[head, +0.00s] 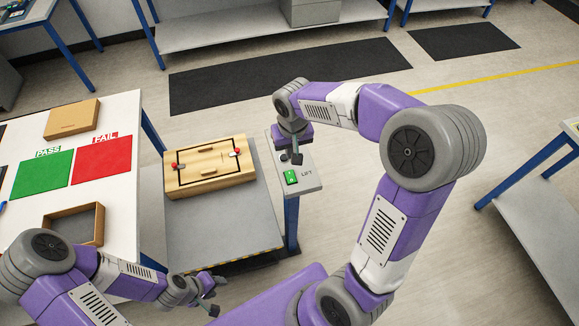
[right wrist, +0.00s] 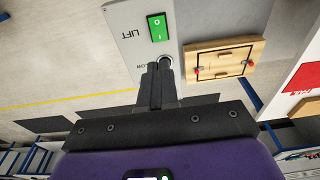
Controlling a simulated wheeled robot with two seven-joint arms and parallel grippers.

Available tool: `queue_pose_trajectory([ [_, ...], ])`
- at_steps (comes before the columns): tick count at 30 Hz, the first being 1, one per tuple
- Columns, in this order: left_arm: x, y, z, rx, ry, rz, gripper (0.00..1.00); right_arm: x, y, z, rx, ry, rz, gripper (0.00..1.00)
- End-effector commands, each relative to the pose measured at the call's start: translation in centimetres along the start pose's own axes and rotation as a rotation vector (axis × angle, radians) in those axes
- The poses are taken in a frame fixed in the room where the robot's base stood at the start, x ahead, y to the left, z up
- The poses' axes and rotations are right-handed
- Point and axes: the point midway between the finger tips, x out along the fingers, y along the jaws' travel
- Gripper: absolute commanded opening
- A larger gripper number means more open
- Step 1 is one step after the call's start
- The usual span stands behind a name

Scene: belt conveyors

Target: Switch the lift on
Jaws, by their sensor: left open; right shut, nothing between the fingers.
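The lift's control panel (head: 314,183) is a light grey plate on a blue post, marked LIFT, just right of the lift platform (head: 215,230). On it is a green rocker switch (head: 291,177); it also shows in the right wrist view (right wrist: 157,28). My right gripper (head: 297,158) is shut and empty, pointing down over the panel beside the switch. In the right wrist view its fingertips (right wrist: 160,68) partly cover a round button (right wrist: 166,61); I cannot tell whether they touch it. My left gripper (head: 213,292) is open and empty at the bottom, away from the panel.
A wooden box (head: 210,168) with red knobs stands on the lift platform. To the left, a white table (head: 124,130) carries a green PASS mat (head: 42,175), a red FAIL mat (head: 104,158), a closed carton (head: 72,119) and an open box (head: 99,224). Floor behind the panel is clear.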

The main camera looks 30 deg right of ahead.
Motion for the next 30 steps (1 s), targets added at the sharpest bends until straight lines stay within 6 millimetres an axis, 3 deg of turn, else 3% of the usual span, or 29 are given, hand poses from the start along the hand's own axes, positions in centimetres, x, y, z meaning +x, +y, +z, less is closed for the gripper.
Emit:
queue_pose_trajectory([
  [6, 0.5, -0.2, 0.0, 0.000, 0.000, 0.000, 0.43, 5.1, 0.1, 0.1, 0.001, -0.006, 0.003, 0.00],
  [13, 0.7, -0.2, 0.0, 0.000, 0.000, 0.000, 0.43, 9.0, 0.1, 0.1, 0.000, -0.004, 0.002, 0.00],
  [19, 0.7, -0.3, 0.0, 0.000, 0.000, 0.000, 0.43, 10.4, 0.0, 0.0, 0.001, -0.001, 0.000, 0.00],
  [30, 0.8, -0.3, 0.0, 0.000, 0.000, 0.000, 0.43, 10.6, 0.0, 0.0, 0.001, 0.000, 0.000, 0.00],
])
